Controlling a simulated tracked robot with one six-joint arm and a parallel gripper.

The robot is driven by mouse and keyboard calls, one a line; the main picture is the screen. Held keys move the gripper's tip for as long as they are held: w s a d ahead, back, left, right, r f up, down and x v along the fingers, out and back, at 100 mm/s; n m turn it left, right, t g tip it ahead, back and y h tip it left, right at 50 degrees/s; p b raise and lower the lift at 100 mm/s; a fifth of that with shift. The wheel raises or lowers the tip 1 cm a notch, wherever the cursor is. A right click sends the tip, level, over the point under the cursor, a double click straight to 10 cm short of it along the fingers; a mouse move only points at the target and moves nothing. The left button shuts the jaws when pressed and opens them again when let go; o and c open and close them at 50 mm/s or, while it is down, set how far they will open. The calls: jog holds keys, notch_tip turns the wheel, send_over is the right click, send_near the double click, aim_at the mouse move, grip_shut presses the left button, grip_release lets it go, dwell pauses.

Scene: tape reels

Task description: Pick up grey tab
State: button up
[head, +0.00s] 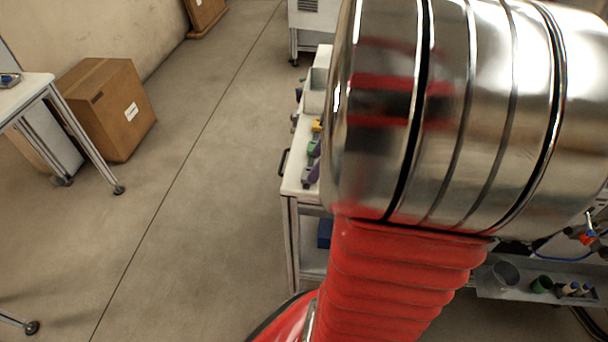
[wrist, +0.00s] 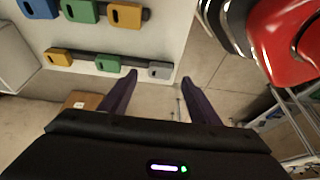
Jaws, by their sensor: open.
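The grey tab (wrist: 159,70) is a small block with a dark slot, at the right end of the lower dark rail in the wrist view. My gripper (wrist: 160,77) is open and empty, with its two dark fingers pointing toward the rail. In the picture the grey tab appears between the two fingertips, apart from both. I cannot tell how much depth separates them. In the head view my arm covers much of the scene, and I cannot make out the grey tab there.
A green tab (wrist: 107,62) sits left of the grey tab, with a yellow tab (wrist: 58,57) beyond. Blue (wrist: 38,8), green (wrist: 82,10) and yellow tabs fill the upper rail. In the head view, a white workbench (head: 291,178) stands beside my arm; open floor lies left.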

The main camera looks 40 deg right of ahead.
jog(key=shift+x, duration=1.9)
jog(key=shift+a, duration=0.1)
jog(key=shift+c, duration=0.5)
jog(key=c, duration=1)
jog(key=shift+r, duration=0.15)
notch_tip(320, 180, up, 10)
